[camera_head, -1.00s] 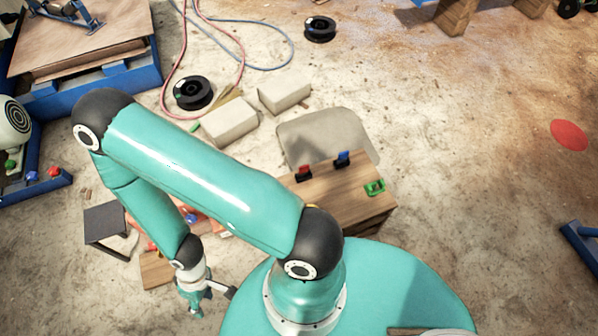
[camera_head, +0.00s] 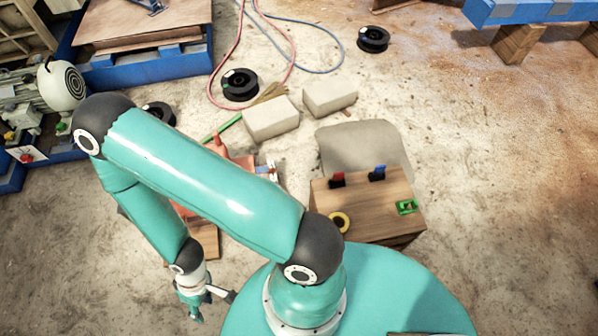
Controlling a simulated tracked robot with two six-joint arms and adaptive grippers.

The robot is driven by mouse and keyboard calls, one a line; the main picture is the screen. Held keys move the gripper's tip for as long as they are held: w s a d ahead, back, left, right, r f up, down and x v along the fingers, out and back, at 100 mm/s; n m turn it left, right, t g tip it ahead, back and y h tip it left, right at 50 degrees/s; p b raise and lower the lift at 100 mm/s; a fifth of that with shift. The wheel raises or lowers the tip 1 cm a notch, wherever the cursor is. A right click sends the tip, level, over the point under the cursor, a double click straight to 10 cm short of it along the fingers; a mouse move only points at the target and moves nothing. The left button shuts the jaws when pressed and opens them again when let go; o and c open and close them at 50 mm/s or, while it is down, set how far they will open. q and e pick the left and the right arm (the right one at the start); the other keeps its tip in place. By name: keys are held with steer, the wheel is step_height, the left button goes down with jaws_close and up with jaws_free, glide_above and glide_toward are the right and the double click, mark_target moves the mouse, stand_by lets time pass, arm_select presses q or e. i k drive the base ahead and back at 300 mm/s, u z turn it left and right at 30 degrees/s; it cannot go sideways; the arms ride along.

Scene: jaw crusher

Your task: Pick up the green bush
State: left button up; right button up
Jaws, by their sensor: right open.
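The green bush (camera_head: 406,207) is a small green piece lying near the right edge of the wooden box top (camera_head: 378,222) in the head view. My right gripper (camera_head: 213,306) hangs at the lower left, past the folded teal arm. It is open, with nothing between its fingers. It is well to the left of the bush and apart from it. My left gripper is not in view.
A red clip (camera_head: 337,180), a blue clip (camera_head: 377,173) and a yellow ring (camera_head: 339,222) share the box top. A beige chair seat (camera_head: 364,146) stands behind it. Pale blocks (camera_head: 271,119) and black spools (camera_head: 240,85) lie on the floor. Floor right of the box is clear.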

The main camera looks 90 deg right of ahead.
mark_target(400, 207)
steer(key=u, duration=0.05)
steer(key=i, duration=1.85)
steer(key=z, duration=4.85)
steer(key=i, duration=0.55)
steer(key=z, duration=0.6)
steer(key=i, duration=0.5)
steer(key=u, duration=0.25)
